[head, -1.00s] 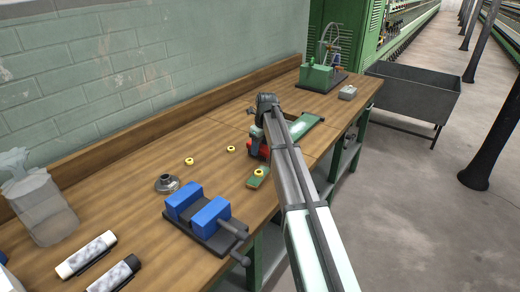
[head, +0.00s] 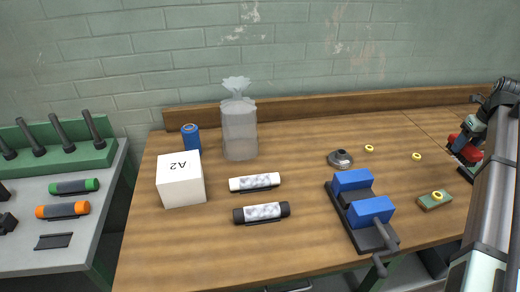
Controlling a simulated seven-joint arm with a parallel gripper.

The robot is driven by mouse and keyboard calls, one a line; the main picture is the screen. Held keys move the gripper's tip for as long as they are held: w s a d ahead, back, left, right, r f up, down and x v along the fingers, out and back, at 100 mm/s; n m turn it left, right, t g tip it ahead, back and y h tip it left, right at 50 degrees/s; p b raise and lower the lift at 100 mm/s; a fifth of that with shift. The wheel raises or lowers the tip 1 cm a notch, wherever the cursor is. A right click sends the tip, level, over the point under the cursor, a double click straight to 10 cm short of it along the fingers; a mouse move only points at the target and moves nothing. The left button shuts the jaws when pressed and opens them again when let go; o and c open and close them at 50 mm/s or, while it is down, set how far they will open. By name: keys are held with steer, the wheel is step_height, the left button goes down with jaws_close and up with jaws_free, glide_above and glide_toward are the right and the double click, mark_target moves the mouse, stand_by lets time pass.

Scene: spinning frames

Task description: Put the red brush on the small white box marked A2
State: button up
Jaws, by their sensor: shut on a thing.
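The white box marked A2 (head: 181,186) stands on the left part of the wooden bench, its marked top facing up. My gripper (head: 464,142) is at the far right edge of the head view, low over the bench. It is shut on the red brush (head: 457,147), of which a red part shows at the fingers. The arm and gripper hide part of the brush, and I cannot tell whether it touches the bench.
A blue can (head: 191,137) and a clear bag (head: 239,132) stand behind the box. White (head: 254,182) and black (head: 261,213) cylinders lie to its right. A blue vise (head: 362,210), a metal funnel-like piece (head: 340,159) and a green block (head: 434,201) lie between box and gripper.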

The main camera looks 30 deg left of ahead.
step_height(320, 180, up, 16)
steer(key=s+a+n, duration=0.2)
steer(key=s+a, duration=0.2)
steer(key=a, duration=0.8)
steer(key=s+a+n, duration=0.2)
steer(key=s+a, duration=0.2)
steer(key=a, duration=0.9)
steer(key=s+a+n, duration=0.2)
steer(key=s+a, duration=0.2)
steer(key=a, duration=0.8)
steer(key=n+g, duration=0.2)
steer(key=n, duration=0.7)
glide_above(176, 166)
steer(key=shift+w+d+f, duration=0.1)
steer(key=shift+d+f, duration=0.05)
steer(key=shift+f, duration=3.7)
steer(key=shift+w+d+f, duration=0.1)
steer(key=shift+d+f, duration=0.05)
steer(key=shift+f, duration=3.65)
steer(key=shift+f, duration=0.1)
